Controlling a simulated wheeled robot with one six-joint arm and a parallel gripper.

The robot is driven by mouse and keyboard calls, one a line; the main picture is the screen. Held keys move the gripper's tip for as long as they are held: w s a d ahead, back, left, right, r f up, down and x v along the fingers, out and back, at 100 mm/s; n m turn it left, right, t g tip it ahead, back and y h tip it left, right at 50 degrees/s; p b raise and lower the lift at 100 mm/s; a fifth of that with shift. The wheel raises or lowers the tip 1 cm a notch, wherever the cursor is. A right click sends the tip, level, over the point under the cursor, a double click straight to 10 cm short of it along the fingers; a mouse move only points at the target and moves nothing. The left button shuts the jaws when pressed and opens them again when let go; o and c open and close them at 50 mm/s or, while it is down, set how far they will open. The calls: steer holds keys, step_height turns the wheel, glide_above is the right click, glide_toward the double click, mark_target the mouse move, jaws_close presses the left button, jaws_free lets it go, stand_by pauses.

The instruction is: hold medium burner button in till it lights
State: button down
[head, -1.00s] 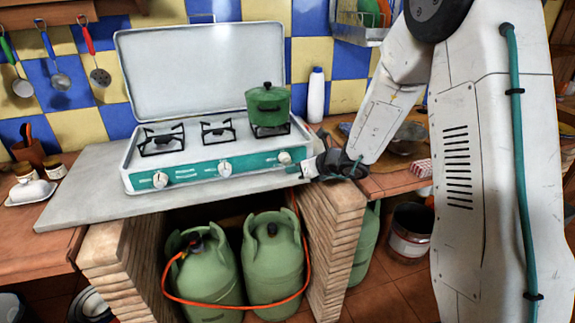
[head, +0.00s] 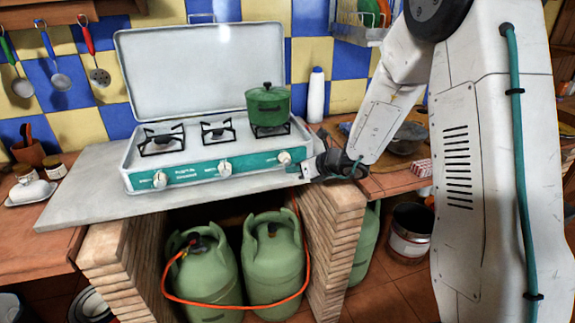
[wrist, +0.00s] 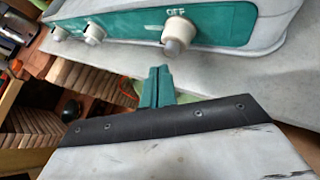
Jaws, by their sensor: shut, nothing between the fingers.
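The white camping stove (head: 205,150) with a teal front panel stands lid up on the counter slab. It has three white knobs: left knob (head: 160,180), middle knob (head: 225,168) and right knob (head: 284,158). I cannot tell which one serves the medium burner. No flame shows on the burners. My gripper (head: 306,170) is just right of and below the right knob, off the stove. In the wrist view its teal fingers (wrist: 163,74) are shut and empty, a short gap below a knob (wrist: 178,35) under the word OFF, apart from it.
A green lidded pot (head: 268,106) covers the right burner. A white bottle (head: 316,96) stands right of the stove. The slab (head: 90,206) is bare in front of it. Green gas cylinders (head: 274,262) with an orange hose stand below.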

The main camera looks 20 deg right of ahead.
stand_by(0.7)
steer(key=shift+w, duration=0.4)
steer(key=shift+w, duration=0.45)
stand_by(1.4)
steer(key=shift+s, duration=0.15)
stand_by(0.7)
steer(key=shift+s, duration=0.7)
steer(key=shift+s, duration=2.5)
